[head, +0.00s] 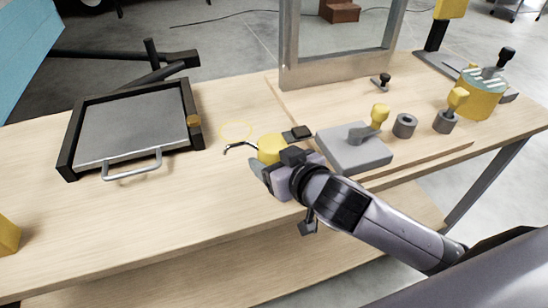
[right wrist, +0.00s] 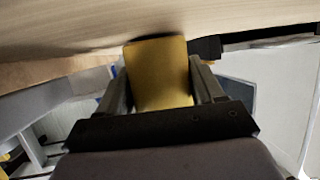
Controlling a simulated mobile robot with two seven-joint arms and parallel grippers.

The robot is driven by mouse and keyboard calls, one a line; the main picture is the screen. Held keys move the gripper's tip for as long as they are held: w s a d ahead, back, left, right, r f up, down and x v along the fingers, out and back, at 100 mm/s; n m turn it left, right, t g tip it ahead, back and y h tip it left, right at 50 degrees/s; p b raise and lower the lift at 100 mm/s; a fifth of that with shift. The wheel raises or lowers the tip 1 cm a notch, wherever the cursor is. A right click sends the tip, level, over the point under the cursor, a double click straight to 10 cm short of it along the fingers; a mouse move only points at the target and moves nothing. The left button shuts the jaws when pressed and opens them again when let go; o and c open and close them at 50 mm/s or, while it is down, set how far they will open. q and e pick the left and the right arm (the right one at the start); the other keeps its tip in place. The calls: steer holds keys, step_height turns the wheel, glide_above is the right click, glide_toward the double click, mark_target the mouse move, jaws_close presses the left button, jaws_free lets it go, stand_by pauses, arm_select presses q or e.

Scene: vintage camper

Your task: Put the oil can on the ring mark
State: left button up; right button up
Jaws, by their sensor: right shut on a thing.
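The yellow oil can (head: 271,147) with its thin dark spout pointing left is at the middle of the bench. My right gripper (head: 272,168) is shut on it from the near side. In the right wrist view the yellow can body (right wrist: 160,75) sits between the two fingers. I cannot tell whether its base touches the bench. The ring mark (head: 236,123), a thin yellow circle on the wood, lies just behind and left of the can; the spout reaches its near edge. My left gripper is not in view.
A black-framed tray (head: 135,127) with a metal handle stands left of the ring. A grey block with a yellow-knobbed lever (head: 354,148) stands close right of the can. A grey cylinder (head: 404,125) and a yellow pot (head: 478,97) are farther right.

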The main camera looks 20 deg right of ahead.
steer(key=shift+f, duration=0.1)
steer(key=shift+f, duration=0.1)
steer(key=o, duration=1.1)
